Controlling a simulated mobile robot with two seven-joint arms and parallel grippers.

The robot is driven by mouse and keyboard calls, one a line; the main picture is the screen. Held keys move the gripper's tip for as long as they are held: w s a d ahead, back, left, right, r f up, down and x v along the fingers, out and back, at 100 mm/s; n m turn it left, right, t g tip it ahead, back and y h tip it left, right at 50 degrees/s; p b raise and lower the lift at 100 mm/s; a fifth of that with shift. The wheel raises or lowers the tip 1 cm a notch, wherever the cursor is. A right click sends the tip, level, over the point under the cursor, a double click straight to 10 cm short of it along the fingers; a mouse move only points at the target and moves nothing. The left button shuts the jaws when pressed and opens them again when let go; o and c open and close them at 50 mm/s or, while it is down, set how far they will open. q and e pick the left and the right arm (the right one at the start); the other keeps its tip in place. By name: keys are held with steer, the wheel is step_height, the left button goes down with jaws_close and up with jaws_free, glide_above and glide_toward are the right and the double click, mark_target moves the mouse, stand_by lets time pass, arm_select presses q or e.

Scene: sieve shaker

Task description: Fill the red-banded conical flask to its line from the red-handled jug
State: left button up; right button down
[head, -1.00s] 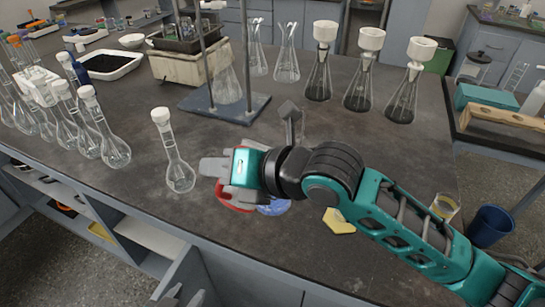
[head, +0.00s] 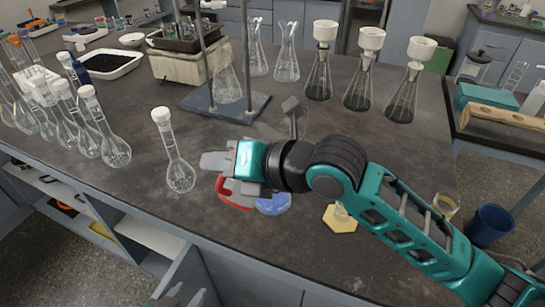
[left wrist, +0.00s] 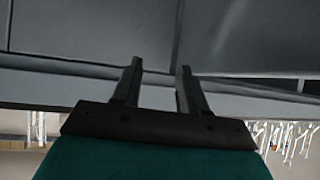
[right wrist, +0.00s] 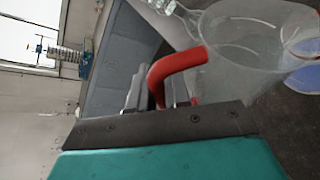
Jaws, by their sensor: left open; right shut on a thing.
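In the right wrist view, my right gripper (right wrist: 160,95) is shut on the red handle (right wrist: 175,68) of a clear jug (right wrist: 240,40). In the head view, my right gripper (head: 216,162) hides most of the jug, above the bench's front part. I cannot clearly make out the red-banded conical flask. My left gripper (head: 178,295) is low, in front of the bench edge. It is open and empty in the left wrist view (left wrist: 160,75).
A blue mat (head: 273,204) and a yellow hexagonal mat (head: 340,220) lie near my right arm. A stoppered volumetric flask (head: 180,172) stands left of the hand. Several funnel-topped flasks (head: 362,90) and a stand base (head: 200,104) are behind. A blue bin (head: 491,224) is at right.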

steer(key=shift+w+d+r, duration=0.1)
steer(key=shift+r, duration=0.2)
stand_by(0.4)
steer(key=shift+w+d+r+m+g+y+p, duration=0.1)
steer(key=shift+w+r+m+g+y+p, duration=0.05)
steer(key=shift+r+m+y+p, duration=0.15)
steer(key=shift+w+d+r+m+g+y+p, duration=0.1)
steer(key=shift+r+m+g+p, duration=0.1)
steer(key=shift+r+m, duration=0.2)
stand_by(1.8)
steer(key=shift+w+d, duration=0.1)
steer(key=shift+w, duration=0.05)
stand_by(1.1)
